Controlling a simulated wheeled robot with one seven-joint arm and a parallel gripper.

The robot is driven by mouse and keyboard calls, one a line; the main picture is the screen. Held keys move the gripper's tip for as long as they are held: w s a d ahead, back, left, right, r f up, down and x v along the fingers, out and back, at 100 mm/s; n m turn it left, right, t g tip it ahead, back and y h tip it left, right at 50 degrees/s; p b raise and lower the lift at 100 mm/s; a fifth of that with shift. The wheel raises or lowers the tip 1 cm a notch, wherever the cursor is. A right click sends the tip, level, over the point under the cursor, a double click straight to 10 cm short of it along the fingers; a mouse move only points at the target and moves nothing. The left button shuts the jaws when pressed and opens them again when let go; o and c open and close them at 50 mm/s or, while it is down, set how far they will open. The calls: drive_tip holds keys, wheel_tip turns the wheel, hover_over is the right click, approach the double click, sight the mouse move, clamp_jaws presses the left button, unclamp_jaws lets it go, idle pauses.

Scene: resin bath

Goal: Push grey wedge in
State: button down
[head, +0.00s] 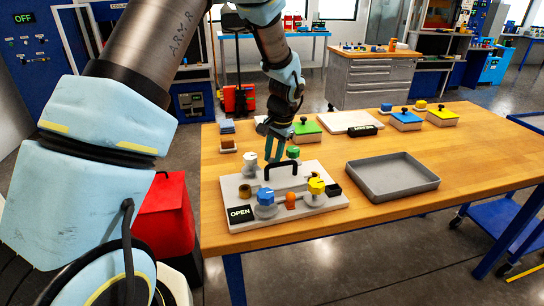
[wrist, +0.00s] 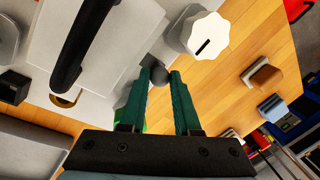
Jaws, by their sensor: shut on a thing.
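My gripper (head: 273,158) is above the back part of a pale grey panel (head: 325,207) on the wooden table, pointing down between a white knob (head: 250,157) and a green knob (head: 292,152). In the wrist view my gripper (wrist: 161,73) has its two green fingers closed on a small dark grey piece (wrist: 159,76), which I take for the grey wedge. It is at the panel's edge beside the white knob (wrist: 200,35). Its seat and how deep it sits are hidden by the fingers. The head view hides the wedge.
A black arched handle (head: 281,168) rises mid-panel, close to my fingers. The panel also bears a blue knob (head: 265,196), a yellow knob (head: 316,186), an orange piece (head: 291,201) and an OPEN sign (head: 240,212). A grey tray (head: 392,193) lies to the right.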

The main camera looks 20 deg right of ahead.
drive_tip(key=shift+s, duration=0.4)
drive_tip(key=c, duration=0.6)
unclamp_jaws()
drive_tip(key=shift+c, duration=0.2)
drive_tip(key=shift+w+p, duration=0.35)
drive_tip(key=shift+w, duration=0.1)
wheel_tip(320, 180, up, 10)
drive_tip(key=r+b, duration=0.1)
drive_tip(key=b, duration=0.2)
drive_tip(key=s+a+f+n+b, duration=0.1)
drive_tip(key=s+a+f+n, duration=0.2)
drive_tip(key=a, duration=0.7)
drive_tip(key=s+a+f+n+b, duration=0.2)
drive_tip(key=s+a+f+n, duration=0.1)
drive_tip(key=a, duration=0.7)
drive_tip(key=s+a+f+n+h+b, duration=0.1)
drive_tip(key=s+a+f+n+b, duration=0.1)
drive_tip(key=a, duration=0.8)
drive_tip(key=shift+s+a+f+n, duration=0.2)
drive_tip(key=shift+s+f+n, duration=0.35)
drive_tip(key=shift+s+n, duration=0.95)
